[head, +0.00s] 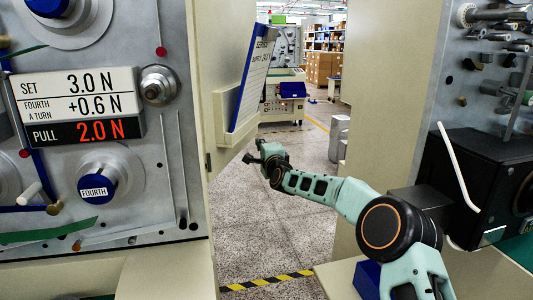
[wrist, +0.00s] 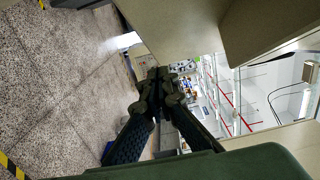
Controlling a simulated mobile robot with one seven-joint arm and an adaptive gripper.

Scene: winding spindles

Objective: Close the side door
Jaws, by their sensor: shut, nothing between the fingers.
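The side door (head: 216,75) is a cream panel at the right edge of the left machine in the head view. It stands open, swung out toward the aisle. My gripper (head: 256,157) is shut and empty, just right of the door's lower part. I cannot tell whether it touches the door. In the wrist view my gripper (wrist: 154,86) has its fingertips together, with a cream panel, probably the door, above it.
The left machine carries a display (head: 75,106) and spindles. Another machine (head: 480,120) stands at the right, close to my arm. Between them is a speckled floor (head: 260,240) with yellow-black tape (head: 265,282). Shelves and boxes (head: 322,67) are far back.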

